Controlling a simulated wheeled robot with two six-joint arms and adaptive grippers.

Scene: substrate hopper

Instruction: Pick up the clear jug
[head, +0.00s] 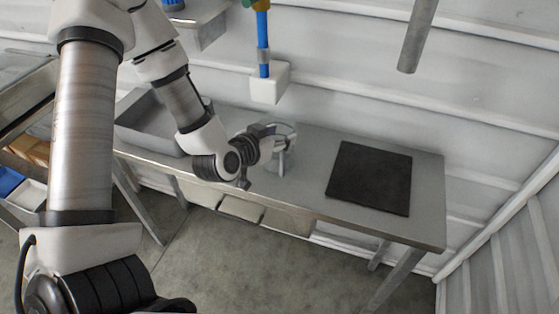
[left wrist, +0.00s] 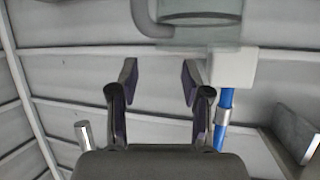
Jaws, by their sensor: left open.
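The clear jug (head: 288,158) stands on the grey table, partly hidden behind my left gripper (head: 268,138) in the head view. In the left wrist view the see-through jug (left wrist: 195,32) shows at the top edge, cut off, with its curved handle (left wrist: 143,18) on its left side. My left gripper (left wrist: 160,82) is open, with its two dark fingers apart and nothing between them. In that view the fingertips lie just below the jug; whether they touch it I cannot tell. My right gripper is not in view.
A black mat (head: 370,177) lies on the table (head: 428,215) to the right. A grey tray (head: 148,125) sits at the left end. A white box (head: 268,84) on a blue pipe (head: 263,45) hangs behind the jug. A grey pipe (head: 418,38) hangs at upper right.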

